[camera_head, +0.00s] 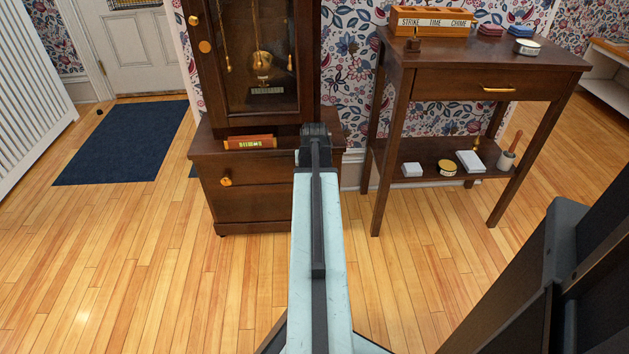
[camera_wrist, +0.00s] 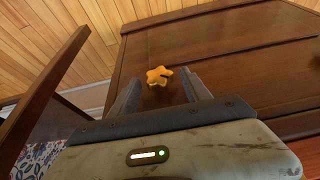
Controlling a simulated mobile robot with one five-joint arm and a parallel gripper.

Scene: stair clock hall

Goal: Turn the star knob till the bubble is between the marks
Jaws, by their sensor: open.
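The star knob (camera_wrist: 158,75) is orange-brass and shows in the wrist view on the dark wood of the clock's base. My gripper (camera_wrist: 160,88) is open, with one finger on each side of the knob in the picture. I cannot tell whether the fingers touch it. In the head view my arm covers the knob and my fingertips. The level (camera_head: 250,142) is an orange-brown block with a green vial, lying on the base ledge below the clock's glass door. The vial is too small to tell where the bubble stands against the marks.
The tall clock (camera_head: 205,150) has a round brass knob (camera_head: 225,181) on its lower front. A side table (camera_head: 440,65) with a drawer and loaded lower shelf stands close at its right. A blue mat (camera_head: 125,140) lies left. The wooden floor in front is clear.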

